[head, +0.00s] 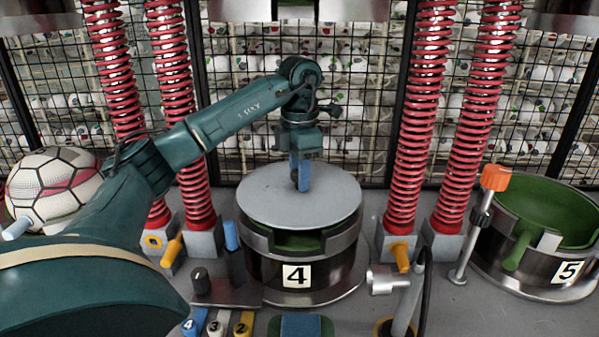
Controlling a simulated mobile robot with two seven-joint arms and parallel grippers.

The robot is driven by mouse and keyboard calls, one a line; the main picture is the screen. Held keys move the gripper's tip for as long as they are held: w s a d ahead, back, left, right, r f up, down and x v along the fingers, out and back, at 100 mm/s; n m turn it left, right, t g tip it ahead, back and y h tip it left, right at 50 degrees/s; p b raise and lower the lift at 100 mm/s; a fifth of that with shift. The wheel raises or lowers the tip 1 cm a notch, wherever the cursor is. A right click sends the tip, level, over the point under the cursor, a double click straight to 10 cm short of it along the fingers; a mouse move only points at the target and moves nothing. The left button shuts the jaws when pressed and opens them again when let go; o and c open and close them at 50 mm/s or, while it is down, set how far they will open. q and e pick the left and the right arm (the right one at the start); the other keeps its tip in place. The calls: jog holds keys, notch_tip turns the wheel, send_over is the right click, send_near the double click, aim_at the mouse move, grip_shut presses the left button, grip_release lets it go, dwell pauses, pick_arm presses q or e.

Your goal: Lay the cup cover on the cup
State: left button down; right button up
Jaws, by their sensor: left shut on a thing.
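The cup cover (262,204) is a flat, pale grey round disc in the middle of the head view. It looks level and covers the top of the cup (335,271), a dark, metal-rimmed cup with a "4" label. A notch in the front of the cup shows green inside below the cover's edge. I cannot tell whether the cover rests fully on the rim or is slightly above it. My left gripper (301,184) points straight down at the middle of the cover and is shut on it. The grip point is partly hidden by the fingers. My right gripper is not in view.
Red coil springs (413,130) stand on both sides of the cup. An open green-lined cup labelled "5" (490,256) is at right, beside an orange-topped post (494,178). Numbered levers (218,322) are in front. A wire fence with balls is behind; a larger ball (40,185) is at left.

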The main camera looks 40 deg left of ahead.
pick_arm(q)
jog(key=shift+f+b, duration=0.55)
jog(key=shift+f, duration=0.4)
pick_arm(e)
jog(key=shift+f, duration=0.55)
pick_arm(q)
jog(key=c, duration=0.9)
grip_release()
jog(key=shift+c, duration=0.2)
jog(key=shift+f, duration=0.1)
jog(key=shift+r, duration=0.25)
notch_tip(320, 180, up, 6)
jog(key=shift+r+p, duration=0.1)
jog(key=shift+p, duration=0.7)
notch_tip(320, 180, up, 5)
jog(key=shift+f+p, duration=0.15)
jog(key=shift+p, duration=0.2)
jog(key=shift+r, duration=0.95)
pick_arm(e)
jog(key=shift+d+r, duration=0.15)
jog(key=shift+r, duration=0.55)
